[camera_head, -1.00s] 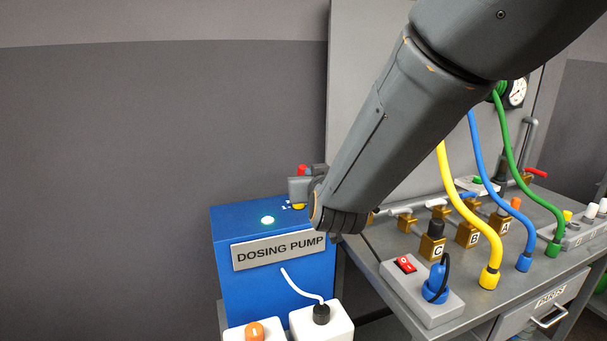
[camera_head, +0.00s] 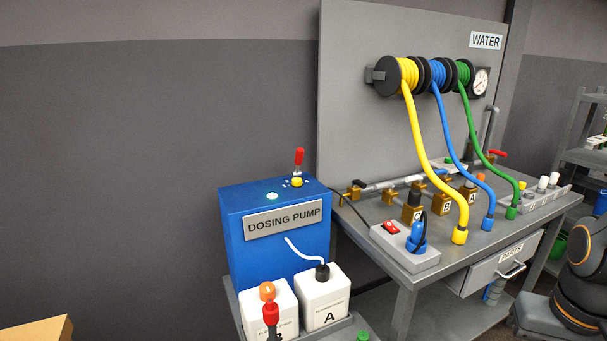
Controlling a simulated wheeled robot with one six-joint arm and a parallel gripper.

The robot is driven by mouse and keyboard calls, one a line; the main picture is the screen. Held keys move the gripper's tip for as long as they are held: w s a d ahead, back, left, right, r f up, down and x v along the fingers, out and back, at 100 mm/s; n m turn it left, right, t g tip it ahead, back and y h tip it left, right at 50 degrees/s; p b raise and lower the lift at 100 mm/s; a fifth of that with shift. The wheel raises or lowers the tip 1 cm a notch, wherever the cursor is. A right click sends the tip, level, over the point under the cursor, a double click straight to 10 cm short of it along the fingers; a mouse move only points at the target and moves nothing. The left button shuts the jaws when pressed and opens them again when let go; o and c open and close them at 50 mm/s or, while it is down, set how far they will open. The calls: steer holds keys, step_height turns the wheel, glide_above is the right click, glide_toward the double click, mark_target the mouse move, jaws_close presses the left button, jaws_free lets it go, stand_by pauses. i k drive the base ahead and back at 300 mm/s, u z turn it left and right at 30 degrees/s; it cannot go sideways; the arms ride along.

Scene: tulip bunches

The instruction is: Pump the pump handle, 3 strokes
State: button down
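The blue dosing pump box (camera_head: 236,238) stands left of the steel bench, with a "DOSING PUMP" plate on its front. On its top, an upright red-gripped lever (camera_head: 299,158) stands behind a yellow knob (camera_head: 297,181). A second red grip (camera_head: 271,313) on a dark stem shows low in front of the white jugs; its lower end is cut off by the picture edge. I cannot tell which of the two is the pump handle. My gripper is not in view, and nothing touches either red grip.
White jugs (camera_head: 337,283) stand before the pump. The bench (camera_head: 375,240) carries brass valves, a switch block (camera_head: 405,252) and yellow, blue and green hoses from wall reels. A dark jointed body (camera_head: 583,270) fills the lower right. A tan box edge (camera_head: 38,330) shows lower left.

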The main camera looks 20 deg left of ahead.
mark_target(300, 150)
steer(key=k, duration=1.35)
steer(key=u, duration=0.6)
steer(key=i, duration=1.15)
steer(key=z, duration=0.5)
steer(key=i, duration=0.9)
steer(key=z, duration=0.15)
